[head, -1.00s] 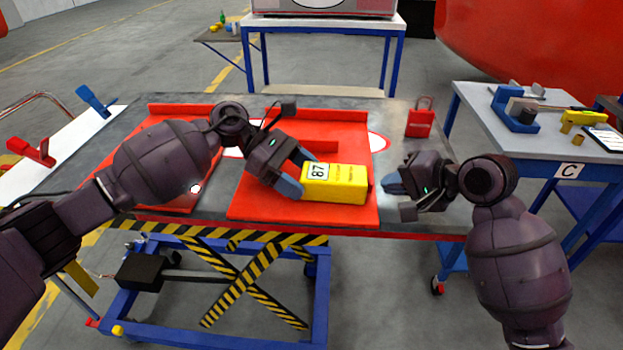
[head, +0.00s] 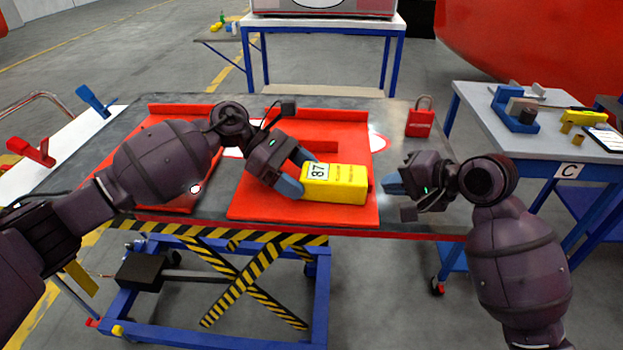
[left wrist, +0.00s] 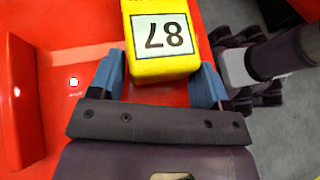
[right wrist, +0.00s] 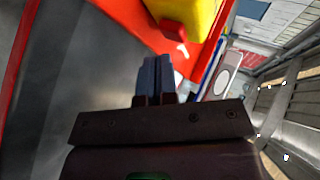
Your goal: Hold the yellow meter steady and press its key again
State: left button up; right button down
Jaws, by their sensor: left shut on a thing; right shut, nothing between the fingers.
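The yellow meter (head: 340,183) lies on the red panel on the table, its display reading 87. It also shows in the left wrist view (left wrist: 160,65), between the blue fingers. My left gripper (head: 294,173) is shut on its left end. My right gripper (head: 390,183) is shut and empty, a short gap to the right of the meter's right end. In the right wrist view its closed fingertips (right wrist: 157,68) are below the meter (right wrist: 190,14), and a red part (right wrist: 172,30), possibly the key, shows on the meter's near end.
The red panel (head: 270,205) has raised edges. A red padlock (head: 420,118) stands at the table's back right. A side bench (head: 560,135) at the right holds a blue clamp-like tool (head: 515,112) and a yellow tool (head: 583,120). Bare grey tabletop lies right of the panel.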

pick_arm(q)
jog(key=shift+f, duration=0.1)
pick_arm(e)
jog(key=shift+a, duration=0.2)
jog(key=shift+a, duration=0.45)
dwell(0.8)
jog(key=shift+d, duration=0.6)
jog(key=shift+s+d, duration=0.1)
jog(key=shift+d, duration=2.95)
